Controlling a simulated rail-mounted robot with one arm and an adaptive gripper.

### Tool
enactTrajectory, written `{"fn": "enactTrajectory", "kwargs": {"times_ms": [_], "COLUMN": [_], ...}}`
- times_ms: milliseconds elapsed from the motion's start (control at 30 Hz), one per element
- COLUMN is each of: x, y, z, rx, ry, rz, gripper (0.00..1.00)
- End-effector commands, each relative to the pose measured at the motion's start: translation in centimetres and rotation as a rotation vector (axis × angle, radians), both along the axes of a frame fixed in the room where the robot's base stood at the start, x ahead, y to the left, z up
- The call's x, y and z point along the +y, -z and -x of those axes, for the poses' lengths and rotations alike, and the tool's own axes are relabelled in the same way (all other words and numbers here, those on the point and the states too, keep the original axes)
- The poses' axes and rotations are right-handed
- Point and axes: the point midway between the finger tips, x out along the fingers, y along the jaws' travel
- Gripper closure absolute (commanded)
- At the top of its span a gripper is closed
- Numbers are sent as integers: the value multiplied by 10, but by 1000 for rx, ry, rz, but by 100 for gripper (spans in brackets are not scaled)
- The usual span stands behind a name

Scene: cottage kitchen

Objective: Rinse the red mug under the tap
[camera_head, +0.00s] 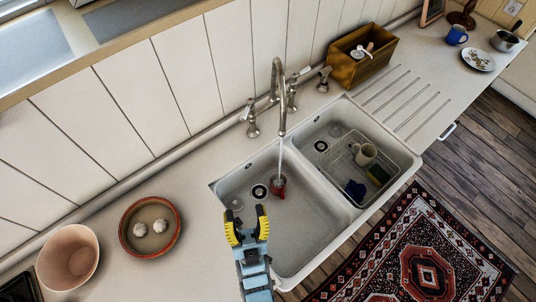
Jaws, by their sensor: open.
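The red mug (278,187) stands in the left basin of the double sink (310,222), close to the drain. The metal tap (279,95) arches over this basin, and a thin stream of water (280,155) falls from its spout into or onto the mug. My gripper (247,218) is open and empty, with yellow-and-black fingers. It is over the near left part of the left basin, below and left of the mug in the picture, and apart from it. I cannot tell its height above the basin.
A wire rack (352,166) in the right basin holds a pale mug (365,154), a sponge and a dark blue item. A wooden box (362,55) stands behind the sink. A terracotta dish (150,227) and a pinkish pot (68,258) stand on the left counter.

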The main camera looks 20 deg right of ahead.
Motion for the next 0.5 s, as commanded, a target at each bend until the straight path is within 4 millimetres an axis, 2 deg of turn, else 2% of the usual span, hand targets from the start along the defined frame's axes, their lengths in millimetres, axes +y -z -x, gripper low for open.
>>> {"fn": "enactTrajectory", "kwargs": {"times_ms": [167, 300, 400, 500], "x": [-46, -76, -83, -79], "y": [31, 76, 110, 142], "z": [-64, -117, -153, -186], "rx": [211, 429, 580, 723], "ry": [144, 211, 213, 178], "rz": [-180, -347, -458, -554], "gripper": [51, 51, 51, 51]}}
